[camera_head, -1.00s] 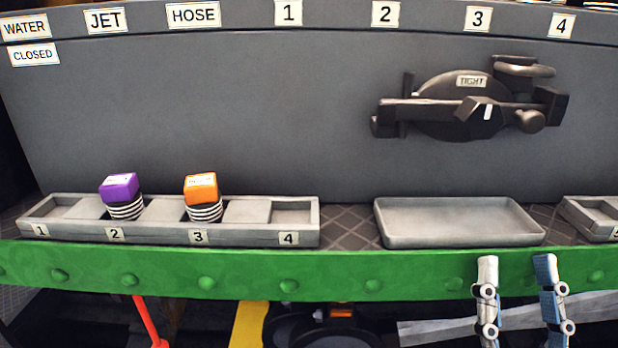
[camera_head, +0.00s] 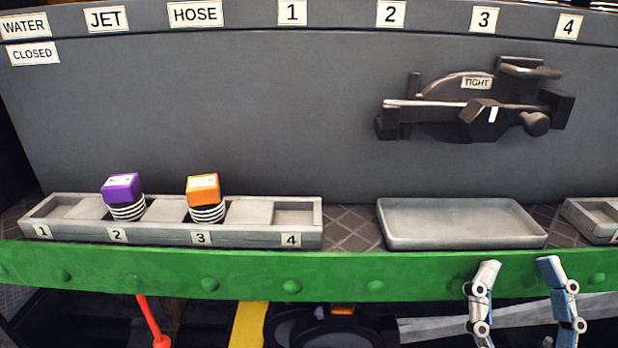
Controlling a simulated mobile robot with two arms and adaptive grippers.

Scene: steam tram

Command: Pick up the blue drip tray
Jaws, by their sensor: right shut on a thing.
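No blue drip tray can be made out in the head view. A shallow, empty grey tray (camera_head: 460,243) sits on the ledge at the right, behind the green beam. My right gripper (camera_head: 518,268) is at the bottom right, in front of the green beam and below that grey tray. Its two fingers point up, with a gap between their tips. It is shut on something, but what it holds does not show. Its lower part is cut off by the picture edge. My left gripper is out of view.
A green riveted beam (camera_head: 330,286) runs across the front. A grey numbered rack (camera_head: 170,233) at left holds a purple-topped piece (camera_head: 122,189) and an orange-topped piece (camera_head: 203,190). A dark clamp (camera_head: 475,110) marked TIGHT is on the grey wall. A red rod (camera_head: 152,320) shows below.

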